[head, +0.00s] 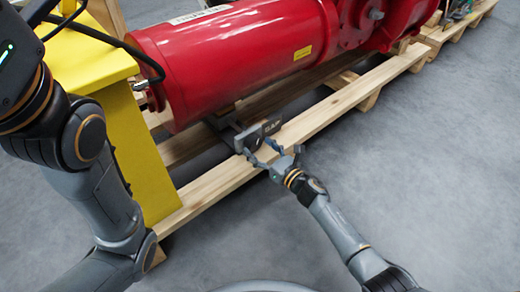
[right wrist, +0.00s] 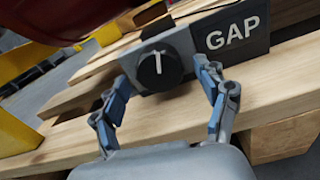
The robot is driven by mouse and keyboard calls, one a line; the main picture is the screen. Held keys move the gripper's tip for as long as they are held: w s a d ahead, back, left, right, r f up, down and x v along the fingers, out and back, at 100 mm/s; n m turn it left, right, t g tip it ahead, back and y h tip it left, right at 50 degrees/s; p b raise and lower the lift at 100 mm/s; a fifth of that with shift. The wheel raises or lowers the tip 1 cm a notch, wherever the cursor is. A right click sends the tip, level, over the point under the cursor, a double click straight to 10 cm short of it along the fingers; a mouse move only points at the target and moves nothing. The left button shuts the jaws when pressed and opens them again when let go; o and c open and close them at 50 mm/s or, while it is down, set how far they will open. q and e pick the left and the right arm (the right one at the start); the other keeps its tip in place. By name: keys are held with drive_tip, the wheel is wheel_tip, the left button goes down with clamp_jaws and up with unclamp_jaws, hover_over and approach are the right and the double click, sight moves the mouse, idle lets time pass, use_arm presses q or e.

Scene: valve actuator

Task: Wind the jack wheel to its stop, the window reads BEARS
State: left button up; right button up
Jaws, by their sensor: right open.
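The jack wheel, a round black knob (right wrist: 159,70) with a white pointer line, is on the front of a grey box (right wrist: 190,42). The pointer stands nearly upright. The window (right wrist: 232,36) to the right of the knob reads GAP. In the head view the box (head: 262,131) sits low at the pallet's front edge, under the red cylinder. My right gripper (head: 273,153) is open in front of it. In the right wrist view its fingers (right wrist: 163,82) stand one on each side of the knob, with visible space between. My left arm shows at the left; its gripper is out of view.
The red actuator cylinder (head: 230,60) lies above the wooden pallet (head: 330,110). A yellow stand (head: 135,150) is to the left, with black cables above it. The grey floor (head: 430,170) to the right is clear.

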drive_tip(key=c, duration=1.1)
drive_tip(key=shift+c, duration=0.2)
drive_tip(key=m, duration=0.3)
drive_tip(key=shift+m, duration=0.3)
drive_tip(key=shift+m+p, duration=0.5)
drive_tip(key=shift+m, duration=1.2)
drive_tip(key=o, duration=1.1)
